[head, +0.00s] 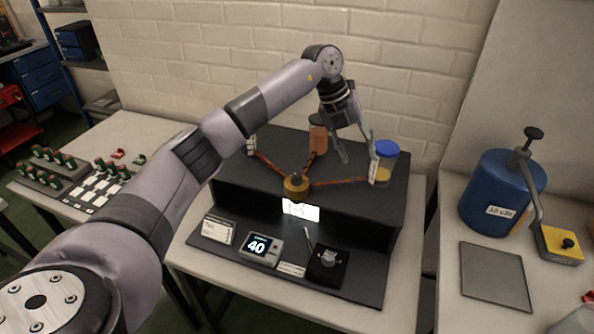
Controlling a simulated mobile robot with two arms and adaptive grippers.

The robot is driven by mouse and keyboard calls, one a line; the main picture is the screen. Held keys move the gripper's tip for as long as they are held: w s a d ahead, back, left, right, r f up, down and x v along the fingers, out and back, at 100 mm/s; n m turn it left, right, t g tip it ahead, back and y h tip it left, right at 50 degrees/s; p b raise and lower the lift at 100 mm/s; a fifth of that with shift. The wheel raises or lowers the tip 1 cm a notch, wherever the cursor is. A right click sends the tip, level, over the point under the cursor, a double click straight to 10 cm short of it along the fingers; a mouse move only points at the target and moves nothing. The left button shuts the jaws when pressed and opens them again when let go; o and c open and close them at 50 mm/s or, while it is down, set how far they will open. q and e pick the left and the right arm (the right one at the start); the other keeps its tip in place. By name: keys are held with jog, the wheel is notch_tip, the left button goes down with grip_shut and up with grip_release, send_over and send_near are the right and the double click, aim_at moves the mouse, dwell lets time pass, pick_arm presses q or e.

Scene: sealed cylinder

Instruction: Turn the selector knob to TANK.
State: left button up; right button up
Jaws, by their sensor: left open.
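A silver knob (328,258) sits on a small black square plate at the front of the dark bench unit. Its markings are too small to read, so I cannot tell where it points. A round brass hub (296,186) with red-brown lines running from it sits on the upper shelf; I cannot tell whether it turns. My left gripper (359,168) is open and empty, fingers pointing down over the right part of the shelf, behind and above the knob. One finger is in front of the blue-lidded jar (386,154); contact cannot be told. My right gripper is not in view.
A display box (260,248) reading 40 stands left of the knob, with a thin upright lever (308,238) between. A lit panel (300,210) is under the shelf. A reddish jar (318,137) stands behind. A blue cylinder (500,190) stands on the right table.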

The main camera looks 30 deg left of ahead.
pick_arm(q)
jog(key=s+a+r+n+g+y, duration=0.1)
jog(key=s+a+r+n+y, duration=0.15)
jog(key=a, duration=0.45)
jog(key=s+a+r+n+g+y, duration=0.1)
jog(key=s+a+r+y, duration=0.1)
jog(key=a+r, duration=0.35)
jog(key=p, duration=0.5)
send_near(297, 175)
notch_tip(297, 175, down, 8)
jog(key=shift+r, duration=0.15)
jog(key=shift+f, duration=0.55)
jog(key=shift+c, duration=0.5)
grip_shut()
